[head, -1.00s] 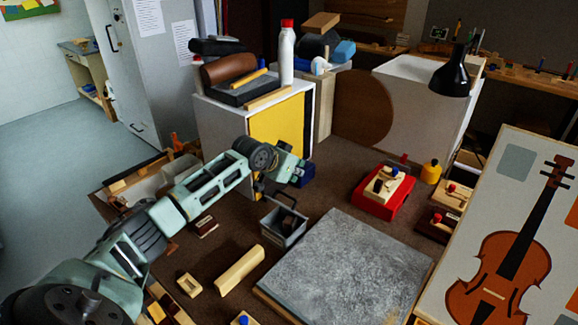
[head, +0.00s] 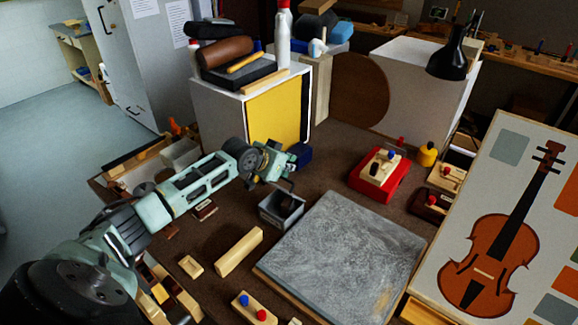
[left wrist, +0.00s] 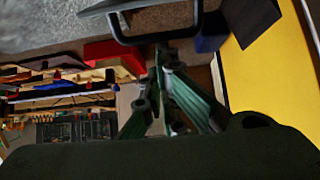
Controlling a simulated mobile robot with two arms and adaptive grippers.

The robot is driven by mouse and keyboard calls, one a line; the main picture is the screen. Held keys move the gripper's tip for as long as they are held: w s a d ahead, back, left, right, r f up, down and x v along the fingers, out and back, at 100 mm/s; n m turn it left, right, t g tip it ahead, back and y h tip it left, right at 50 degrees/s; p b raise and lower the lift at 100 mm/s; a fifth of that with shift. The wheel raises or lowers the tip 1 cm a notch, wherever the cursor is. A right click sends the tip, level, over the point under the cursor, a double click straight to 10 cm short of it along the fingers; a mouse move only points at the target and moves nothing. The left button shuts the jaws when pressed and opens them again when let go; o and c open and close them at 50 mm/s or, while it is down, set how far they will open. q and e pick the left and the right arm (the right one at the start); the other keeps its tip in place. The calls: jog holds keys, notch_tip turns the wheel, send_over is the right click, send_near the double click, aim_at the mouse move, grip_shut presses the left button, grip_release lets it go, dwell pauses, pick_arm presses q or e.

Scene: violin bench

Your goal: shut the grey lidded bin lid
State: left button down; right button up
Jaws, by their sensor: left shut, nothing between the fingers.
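The grey lidded bin (head: 270,213) is a small open-topped box on the brown bench, left of the grey slab. Its dark inside shows, so its lid is not down over the opening. I cannot make out the lid clearly. My left gripper (head: 287,183) is just behind the bin's far rim, shut and empty, its fingertips hard to see against the dark bench. In the left wrist view the shut fingers (left wrist: 160,55) point at a dark-framed grey edge at the top, which seems to be part of the bin. My right gripper is not in view.
A white and yellow cabinet (head: 275,113) stands behind the gripper. A grey stone slab (head: 345,255) lies close to the bin's right. A red box (head: 378,180) is farther right. A wooden block (head: 239,251) and small tray (head: 191,266) lie in front. A violin panel (head: 500,230) is at right.

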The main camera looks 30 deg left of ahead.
pick_arm(q)
jog(key=shift+s+f+t, duration=0.15)
jog(key=shift+s+t, duration=0.15)
jog(key=shift+s, duration=0.2)
jog(key=shift+s+f+t+b, duration=0.25)
jog(key=shift+s+t+b, duration=0.05)
jog(key=shift+s, duration=0.15)
jog(key=shift+s+f+t+b, duration=0.2)
jog(key=shift+s+t+b, duration=0.1)
jog(key=shift+s, duration=0.15)
jog(key=shift+s+a+f+t+b, duration=0.1)
jog(key=shift+s+f+t+b, duration=0.3)
jog(key=shift+s+t, duration=0.25)
jog(key=shift+s+a+f+t+b, duration=0.1)
jog(key=shift+s+f+t+b, duration=0.25)
jog(key=shift+s+t, duration=0.25)
jog(key=s+f+t+b, duration=0.2)
jog(key=s+f+b, duration=0.2)
jog(key=shift+s+a+t+h, duration=0.2)
jog(key=shift+s+t+h, duration=0.1)
jog(key=shift+s+t, duration=0.1)
jog(key=shift+s+f, duration=0.1)
jog(key=shift+f, duration=0.1)
